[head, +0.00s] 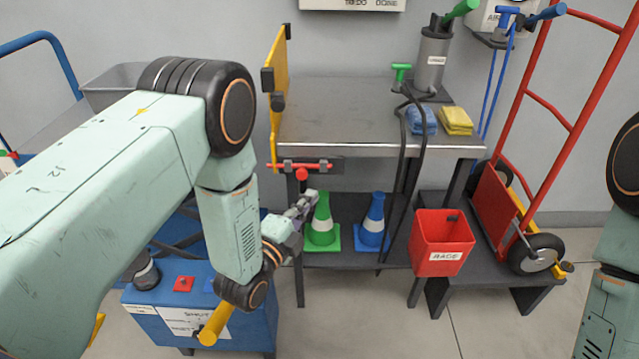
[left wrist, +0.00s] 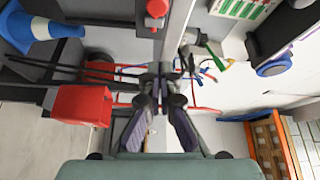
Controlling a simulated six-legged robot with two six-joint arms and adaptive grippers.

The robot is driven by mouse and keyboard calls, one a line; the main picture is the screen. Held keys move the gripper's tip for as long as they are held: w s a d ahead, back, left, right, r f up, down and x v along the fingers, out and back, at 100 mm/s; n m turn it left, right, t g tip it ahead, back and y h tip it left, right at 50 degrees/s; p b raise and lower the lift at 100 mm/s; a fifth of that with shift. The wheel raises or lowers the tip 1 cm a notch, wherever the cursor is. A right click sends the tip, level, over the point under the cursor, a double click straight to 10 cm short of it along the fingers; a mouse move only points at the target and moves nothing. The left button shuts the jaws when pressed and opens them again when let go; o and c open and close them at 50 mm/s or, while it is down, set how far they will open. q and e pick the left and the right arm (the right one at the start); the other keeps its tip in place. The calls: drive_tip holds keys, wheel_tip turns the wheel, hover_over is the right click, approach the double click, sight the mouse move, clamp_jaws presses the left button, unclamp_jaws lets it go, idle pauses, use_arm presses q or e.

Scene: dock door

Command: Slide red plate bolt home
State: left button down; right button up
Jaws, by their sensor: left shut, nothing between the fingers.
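The red bolt (head: 302,173) is a thin horizontal rod with a round knob hanging from it. It sits on a dark plate (head: 338,165) at the front left corner of the bench, beside the lower end of a yellow panel (head: 278,95). The rod's left end reaches to the panel's foot; I cannot tell how far it is engaged. My left gripper (head: 309,200) is shut and empty, just below the knob and apart from it. In the left wrist view its closed fingers (left wrist: 162,75) show, with the red knob (left wrist: 157,8) at the top edge. My right gripper is not in view.
A steel-topped bench (head: 350,115) holds a grey pump cylinder (head: 432,62), blue and yellow cloths. Green (head: 322,222) and blue (head: 371,222) cones stand on the shelf below. A red bin (head: 440,243) and red hand truck (head: 500,210) are at right. A blue box (head: 255,325) stands front left.

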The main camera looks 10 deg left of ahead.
use_arm(q)
drive_tip(key=v, duration=0.3)
drive_tip(key=shift+f, duration=0.1)
drive_tip(key=shift+w+d, duration=0.1)
idle(0.4)
